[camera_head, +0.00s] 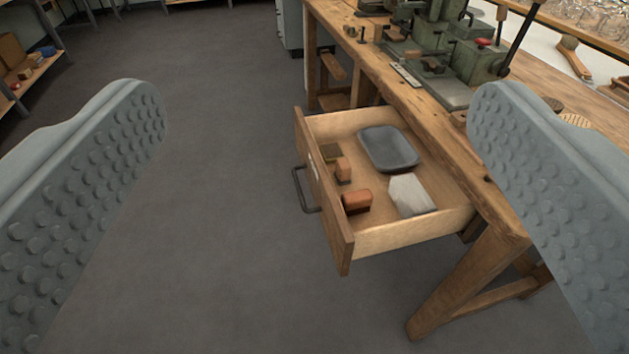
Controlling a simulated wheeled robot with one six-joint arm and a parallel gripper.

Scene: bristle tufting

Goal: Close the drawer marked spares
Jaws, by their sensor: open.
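A wooden drawer (343,243) stands pulled out from under the workbench, to the right of the middle of the view. Its front faces left and has a dark bar handle (304,190). A small pale label (313,164) sits on the front above the handle, but its words are too small to read. Inside lie a grey tray (388,147), a whitish block (410,195) and a few small brown and orange blocks (357,200). My gripper (318,105) is open and empty, its two studded fingers wide apart at the left and right, apart from the drawer.
The wooden workbench (385,65) carries a green machine (440,45) with a dark lever. A bench leg (470,280) slants down below the drawer. Shelves (25,70) stand at the far left, and a grey cabinet (289,25) at the back. The grey floor left of the drawer is clear.

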